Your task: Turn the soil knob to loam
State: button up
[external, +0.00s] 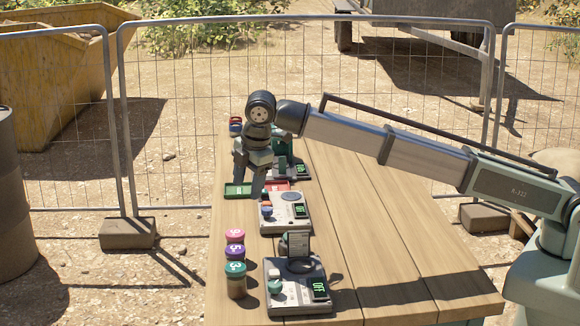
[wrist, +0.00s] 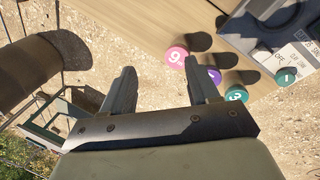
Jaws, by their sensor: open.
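I cannot tell for certain that this is the soil knob. My gripper (external: 249,188) is open and empty, above the table's left side, well behind that device. In the wrist view its fingers (wrist: 161,80) are spread, with the knob to their right.
Pink, purple and teal lidded jars (external: 235,252) stand at the table's left edge. A middle device (external: 288,218) and a far device (external: 291,173) stand behind. A green tray (external: 236,190) lies by my gripper. The table's right half (external: 400,240) is clear.

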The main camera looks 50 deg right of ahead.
aim_at(275, 284)
jog(key=s+a+n+g, duration=0.1)
jog(key=s+a+n, duration=0.2)
jog(key=s+a, duration=0.55)
jog(key=s+a+n+g, duration=0.2)
jog(key=s+a, duration=0.3)
jog(key=s, duration=0.6)
jog(key=f, duration=1.3)
jog(key=shift+s+d, duration=0.15)
jog(key=shift+d, duration=0.05)
jog(key=c, duration=1)
